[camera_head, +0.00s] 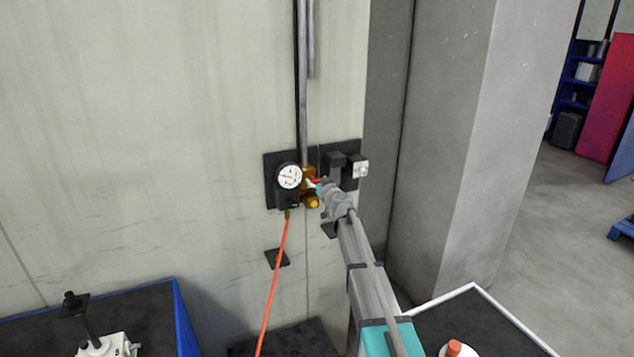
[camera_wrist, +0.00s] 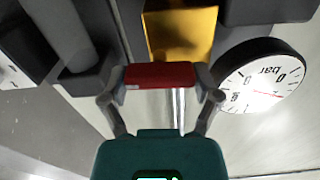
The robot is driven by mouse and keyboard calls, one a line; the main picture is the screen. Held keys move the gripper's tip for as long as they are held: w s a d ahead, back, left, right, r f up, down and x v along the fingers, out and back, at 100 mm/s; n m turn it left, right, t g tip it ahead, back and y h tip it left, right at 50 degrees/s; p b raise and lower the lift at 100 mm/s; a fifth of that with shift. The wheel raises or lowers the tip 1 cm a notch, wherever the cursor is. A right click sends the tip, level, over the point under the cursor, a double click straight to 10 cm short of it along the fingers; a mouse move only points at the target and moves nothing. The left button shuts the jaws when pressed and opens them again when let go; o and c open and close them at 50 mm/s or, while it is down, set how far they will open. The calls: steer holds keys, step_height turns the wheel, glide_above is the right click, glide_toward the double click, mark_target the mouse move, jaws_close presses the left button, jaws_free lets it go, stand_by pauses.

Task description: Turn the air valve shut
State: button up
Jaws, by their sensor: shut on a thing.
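The air valve is a brass body (camera_head: 309,173) on a dark wall plate, just right of a round white pressure gauge (camera_head: 289,177). In the wrist view the brass body (camera_wrist: 180,32) is at the top and the gauge (camera_wrist: 262,76) is at the right, upside down. The valve's red handle (camera_wrist: 160,76) lies across between my fingers. My gripper (camera_wrist: 160,88) is shut on the red handle. In the head view my gripper (camera_head: 322,188) reaches the valve from the lower right and hides part of it.
An orange hose (camera_head: 271,290) hangs below the gauge. Dark and grey fittings (camera_head: 350,165) sit right of the valve, close to my gripper. A grey pipe (camera_head: 303,80) runs up the wall. A dark-topped table (camera_head: 150,318) stands at lower left, and a concrete pillar (camera_head: 440,130) at right.

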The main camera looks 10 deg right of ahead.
steer(key=m, duration=0.4)
steer(key=shift+d+m, duration=0.15)
steer(key=shift+m, duration=0.15)
steer(key=m, duration=0.4)
steer(key=shift+d+f, duration=0.1)
steer(key=m, duration=0.5)
steer(key=shift+f, duration=0.1)
steer(key=shift+m, duration=1.9)
steer(key=o, duration=1)
steer(key=shift+f, duration=0.1)
steer(key=shift+c, duration=0.2)
steer(key=v, duration=1.2)
